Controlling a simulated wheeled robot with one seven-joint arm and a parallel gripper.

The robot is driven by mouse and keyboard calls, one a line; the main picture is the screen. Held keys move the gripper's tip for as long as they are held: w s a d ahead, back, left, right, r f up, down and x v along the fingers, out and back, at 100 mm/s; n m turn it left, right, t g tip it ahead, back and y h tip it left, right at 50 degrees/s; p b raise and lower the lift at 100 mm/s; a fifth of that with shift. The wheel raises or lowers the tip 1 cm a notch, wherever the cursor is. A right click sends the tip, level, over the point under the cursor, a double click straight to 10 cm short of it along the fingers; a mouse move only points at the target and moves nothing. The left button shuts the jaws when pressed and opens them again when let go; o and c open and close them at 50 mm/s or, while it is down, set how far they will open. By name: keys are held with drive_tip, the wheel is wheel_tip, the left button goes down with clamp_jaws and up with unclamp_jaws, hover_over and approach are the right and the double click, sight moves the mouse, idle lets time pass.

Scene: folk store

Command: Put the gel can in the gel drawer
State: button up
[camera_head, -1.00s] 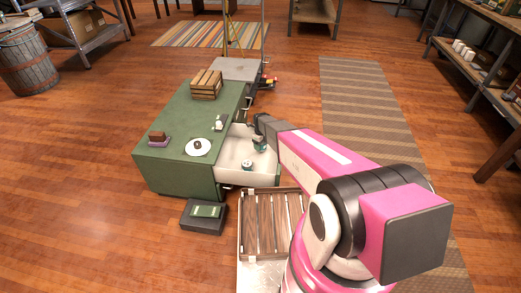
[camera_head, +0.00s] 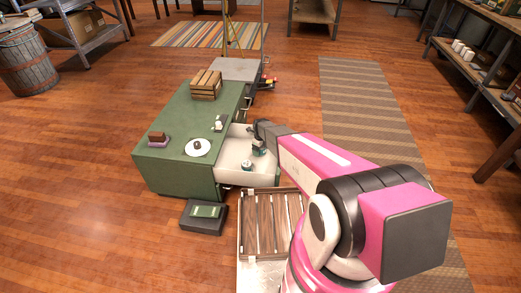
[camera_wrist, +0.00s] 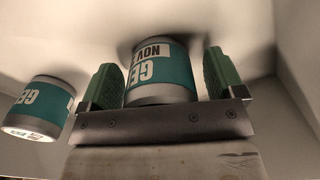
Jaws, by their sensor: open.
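My gripper (camera_wrist: 160,85) is open, with its green finger pads on both sides of a gel can (camera_wrist: 160,75) with a teal label. That can is inside the open white drawer (camera_head: 234,160) of the green cabinet; it also shows under my gripper in the head view (camera_head: 261,152). I cannot tell whether the pads touch it. A second gel can (camera_wrist: 42,108) is to the left in the wrist view, apart from the fingers. It also stands in the drawer, nearer the front, in the head view (camera_head: 246,165).
The green cabinet top (camera_head: 177,150) holds a wooden crate (camera_head: 206,84), a white plate (camera_head: 198,147) and small items. A dark box (camera_head: 204,216) lies on the floor in front. A slatted wooden tray (camera_head: 270,222) is beside my arm. Drawer walls stand close around my gripper.

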wheel_tip(320, 180, up, 12)
drive_tip(key=shift+r, duration=0.1)
drive_tip(key=s+d+r+n, duration=0.7)
drive_tip(key=s+r+n, duration=0.2)
drive_tip(key=s+n, duration=0.3)
drive_tip(key=s+d+r+n, duration=0.7)
drive_tip(key=s+r+n, duration=0.1)
drive_tip(key=s+n, duration=0.5)
drive_tip(key=shift+d+r+n, duration=0.3)
drive_tip(key=shift+r, duration=0.05)
drive_tip(key=shift+w, duration=0.15)
